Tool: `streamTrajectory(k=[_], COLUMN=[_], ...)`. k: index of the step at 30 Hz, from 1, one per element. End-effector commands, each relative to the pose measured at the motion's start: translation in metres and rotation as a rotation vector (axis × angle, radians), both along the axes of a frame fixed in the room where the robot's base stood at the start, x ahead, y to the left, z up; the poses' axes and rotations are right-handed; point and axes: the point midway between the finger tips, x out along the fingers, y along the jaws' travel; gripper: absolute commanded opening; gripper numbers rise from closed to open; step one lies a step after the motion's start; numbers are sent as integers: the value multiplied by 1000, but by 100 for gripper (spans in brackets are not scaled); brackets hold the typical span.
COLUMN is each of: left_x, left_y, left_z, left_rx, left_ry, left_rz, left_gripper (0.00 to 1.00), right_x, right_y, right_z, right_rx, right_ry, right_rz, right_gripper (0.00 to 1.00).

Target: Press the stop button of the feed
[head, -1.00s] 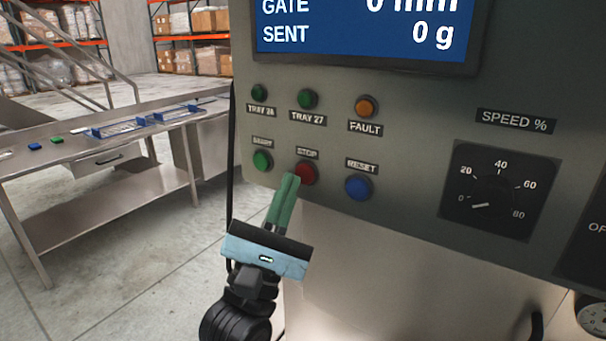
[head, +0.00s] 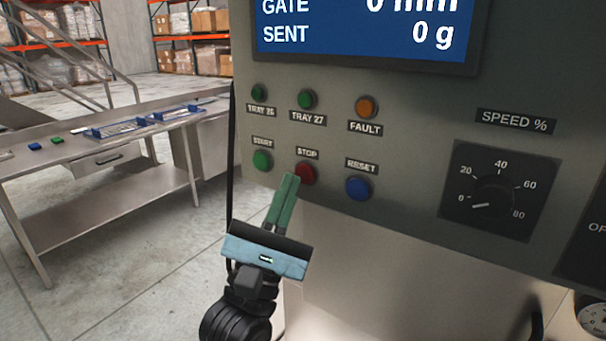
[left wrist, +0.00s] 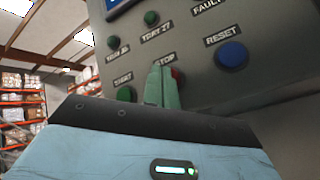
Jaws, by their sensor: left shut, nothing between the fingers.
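The red stop button (head: 306,173) sits on the grey control panel, under a STOP label, between the green start button (head: 262,160) and the blue reset button (head: 358,188). My left gripper (head: 291,178) is shut and empty, its green fingers pointing up at the stop button's left edge. In the left wrist view the shut fingers (left wrist: 161,72) cover most of the stop button (left wrist: 178,76), and only its right part shows. I cannot tell whether the fingertips touch the button. My right gripper is not in view.
Above are two green tray lamps, an orange fault lamp (head: 367,107) and a blue display (head: 365,30) reading SENT 0 g. A speed dial (head: 494,198) is at the right, its pointer near 0. A steel table (head: 110,200) stands at the left.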

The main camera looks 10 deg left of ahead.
Motion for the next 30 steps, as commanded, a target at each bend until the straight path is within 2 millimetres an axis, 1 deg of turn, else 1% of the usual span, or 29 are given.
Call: streamTrajectory(k=[9,18,30], left_x=[8,8,11], left_y=[-3,-3,-4], left_z=[1,0,0], left_rx=[0,0,0], left_ry=[0,0,0], left_rz=[0,0,0], left_gripper=[0,0,0], right_x=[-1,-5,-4], right_y=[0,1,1], right_z=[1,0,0], right_rx=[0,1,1], right_ry=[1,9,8], right_rz=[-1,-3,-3], right_gripper=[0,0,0])
